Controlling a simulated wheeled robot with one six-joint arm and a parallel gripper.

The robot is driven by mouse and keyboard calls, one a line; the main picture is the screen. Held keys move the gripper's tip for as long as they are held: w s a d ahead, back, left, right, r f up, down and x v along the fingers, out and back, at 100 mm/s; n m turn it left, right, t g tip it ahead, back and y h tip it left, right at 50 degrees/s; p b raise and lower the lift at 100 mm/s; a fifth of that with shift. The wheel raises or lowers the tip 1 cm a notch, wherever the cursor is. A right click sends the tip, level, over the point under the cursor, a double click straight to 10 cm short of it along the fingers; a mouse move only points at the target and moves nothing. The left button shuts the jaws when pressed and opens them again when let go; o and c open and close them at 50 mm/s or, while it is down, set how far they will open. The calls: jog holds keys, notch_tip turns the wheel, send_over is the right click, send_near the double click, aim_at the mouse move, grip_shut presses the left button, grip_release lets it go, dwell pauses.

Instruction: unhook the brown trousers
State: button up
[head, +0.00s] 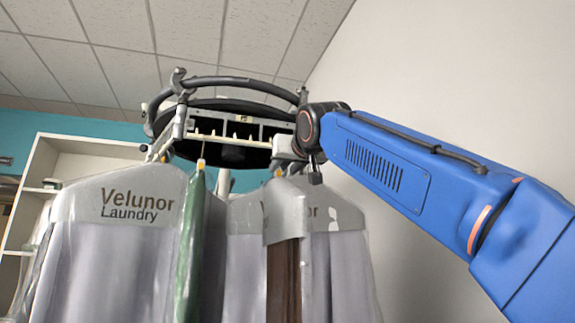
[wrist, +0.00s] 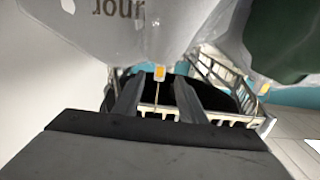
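The brown trousers (head: 284,282) hang as a narrow dark brown strip at the right of the rail in the head view, with a clear and grey cover around their top. I cannot make out brown cloth in the wrist view. My gripper (wrist: 157,80) shows in the wrist view with its two dark fingers apart. A thin hanger hook with a yellow tag (wrist: 160,71) stands between the fingers, below a printed cover (wrist: 120,25). I cannot tell whether a finger touches the hook. In the head view my gripper's fingers are mostly hidden near the rail.
A round garment rail (head: 225,82) with a toothed hook bar (head: 225,138) stands ahead. A green garment (head: 191,245) and several covered garments, one marked Velunor Laundry (head: 130,205), hang close together. White shelves (head: 85,150) stand at the left. A bare wall (head: 480,90) is at the right.

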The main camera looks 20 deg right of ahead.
aim_at(279, 173)
jog(key=shift+w, duration=3.8)
jog(key=shift+c, duration=0.7)
grip_shut()
jog(key=shift+r, duration=0.1)
jog(key=shift+r, duration=1.5)
jog(key=shift+r, duration=0.1)
jog(key=shift+s, duration=0.1)
